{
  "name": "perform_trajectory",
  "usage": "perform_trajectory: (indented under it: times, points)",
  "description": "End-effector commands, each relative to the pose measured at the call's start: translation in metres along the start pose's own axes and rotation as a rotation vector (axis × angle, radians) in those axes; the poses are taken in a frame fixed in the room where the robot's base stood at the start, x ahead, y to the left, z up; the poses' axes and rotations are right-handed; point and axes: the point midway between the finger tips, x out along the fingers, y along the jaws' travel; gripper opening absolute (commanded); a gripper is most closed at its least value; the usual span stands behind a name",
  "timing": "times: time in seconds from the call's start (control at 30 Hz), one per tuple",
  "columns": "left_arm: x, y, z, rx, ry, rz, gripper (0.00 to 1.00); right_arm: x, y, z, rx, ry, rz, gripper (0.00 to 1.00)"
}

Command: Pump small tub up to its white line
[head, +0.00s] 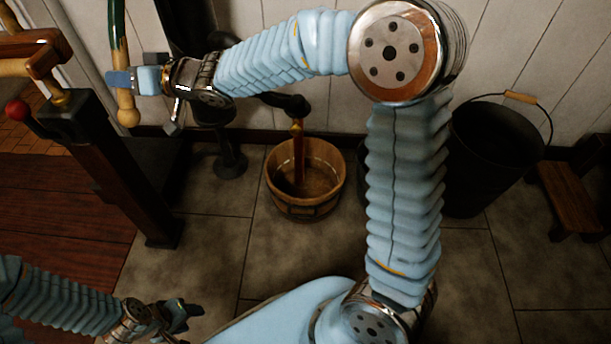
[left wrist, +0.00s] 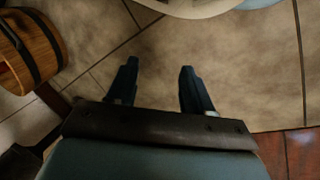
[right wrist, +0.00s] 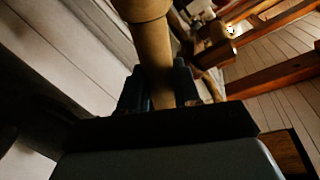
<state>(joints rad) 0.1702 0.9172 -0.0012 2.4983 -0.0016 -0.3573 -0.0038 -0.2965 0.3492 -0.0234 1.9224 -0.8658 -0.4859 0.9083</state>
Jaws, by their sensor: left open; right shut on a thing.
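The small tub (head: 306,208), wooden with hoops, stands on the tiles below the pump spout (head: 290,103). A thin brown-orange upright streak runs from the spout into it; I cannot tell if it is flowing liquid. I cannot make out the white line or the level inside. My right gripper (head: 122,82) is shut on the wooden grip of the green pump handle (head: 126,108); the grip also shows between its fingers in the right wrist view (right wrist: 150,45). My left gripper (head: 182,318) is open and empty, low at front left; its fingers show apart in the left wrist view (left wrist: 157,75).
A black bucket (head: 490,150) with a wooden bail grip stands right of the tub, partly behind my right arm. A low wooden stool (head: 570,200) is at the far right. A dark post (head: 120,165) with a red knob (head: 18,110) stands at left. Tiles before the tub are clear.

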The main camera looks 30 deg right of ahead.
Motion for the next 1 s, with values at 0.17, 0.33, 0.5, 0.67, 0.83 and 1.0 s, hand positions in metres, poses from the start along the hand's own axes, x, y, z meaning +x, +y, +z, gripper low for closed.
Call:
perform_trajectory:
  times: [0.17, 0.33, 0.5, 0.67, 0.83, 1.0]
  points:
    - [-0.025, 0.01, 0.0, 0.002, -0.001, 0.001, 0.51, -0.004, -0.015, -0.017, 0.043, -0.011, -0.001, 0.0]
    - [-0.063, 0.032, 0.004, 0.015, -0.013, 0.012, 0.51, -0.01, -0.042, -0.038, 0.142, -0.033, -0.003, 0.0]
    - [-0.096, 0.055, 0.01, 0.029, -0.03, 0.027, 0.51, -0.016, -0.065, -0.057, 0.243, -0.054, -0.004, 0.0]
    - [-0.116, 0.063, 0.009, 0.033, -0.033, 0.031, 0.51, -0.02, -0.078, -0.064, 0.315, -0.069, -0.004, 0.0]
    - [-0.115, 0.063, 0.01, 0.034, -0.034, 0.031, 0.51, -0.02, -0.08, -0.061, 0.332, -0.074, -0.006, 0.0]
    - [-0.114, 0.062, 0.01, 0.033, -0.034, 0.031, 0.51, -0.019, -0.08, -0.06, 0.332, -0.075, -0.006, 0.0]
